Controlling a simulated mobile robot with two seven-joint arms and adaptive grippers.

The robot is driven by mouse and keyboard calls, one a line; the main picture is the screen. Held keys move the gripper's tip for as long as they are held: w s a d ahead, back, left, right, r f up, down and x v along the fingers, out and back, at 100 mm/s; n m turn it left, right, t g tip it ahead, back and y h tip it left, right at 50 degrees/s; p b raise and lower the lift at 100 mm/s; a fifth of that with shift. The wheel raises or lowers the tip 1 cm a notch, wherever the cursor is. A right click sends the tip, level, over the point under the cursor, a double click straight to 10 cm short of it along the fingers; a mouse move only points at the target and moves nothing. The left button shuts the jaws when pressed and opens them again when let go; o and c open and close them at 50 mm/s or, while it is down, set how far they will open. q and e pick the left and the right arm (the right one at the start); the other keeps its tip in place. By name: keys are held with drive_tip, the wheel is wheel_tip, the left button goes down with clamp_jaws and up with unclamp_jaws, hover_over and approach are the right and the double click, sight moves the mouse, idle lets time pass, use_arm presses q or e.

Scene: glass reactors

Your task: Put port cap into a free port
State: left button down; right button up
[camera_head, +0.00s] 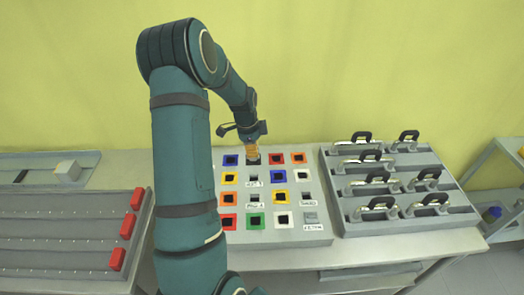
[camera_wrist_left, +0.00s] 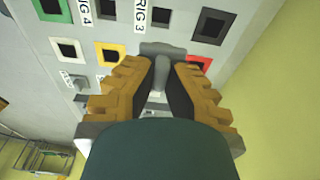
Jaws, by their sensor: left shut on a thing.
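My left gripper (camera_head: 252,153) is above the back row of the grey port panel (camera_head: 290,238), by a black-framed port (camera_head: 253,161). In the left wrist view its brown ridged fingers (camera_wrist_left: 160,85) are shut on the thin grey stem of the port cap (camera_wrist_left: 160,50). The cap's flat grey plate lies beyond the fingertips, close to the panel face; I cannot tell whether it touches. Red (camera_wrist_left: 200,63) and black (camera_wrist_left: 212,25) ports show beside it. Their centres are dark. The cap is hidden in the head view. My right gripper is not in view.
The panel holds several coloured square ports, such as a green one (camera_head: 255,221), and a light grey covered one (camera_head: 311,218). A rack with black-handled items (camera_head: 385,180) stands right. A grooved tray with red blocks (camera_head: 126,226) lies left.

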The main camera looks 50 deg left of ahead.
sight(253, 160)
use_arm(q)
drive_tip(key=shift+f+b, duration=1.5)
drive_tip(key=shift+f, duration=1.1)
drive_tip(key=shift+f+b, duration=2.25)
drive_tip(key=shift+f, duration=0.9)
drive_tip(key=shift+f, duration=0.25)
drive_tip(key=c, duration=1.1)
unclamp_jaws()
drive_tip(key=shift+o, duration=0.2)
drive_tip(key=shift+r, duration=0.1)
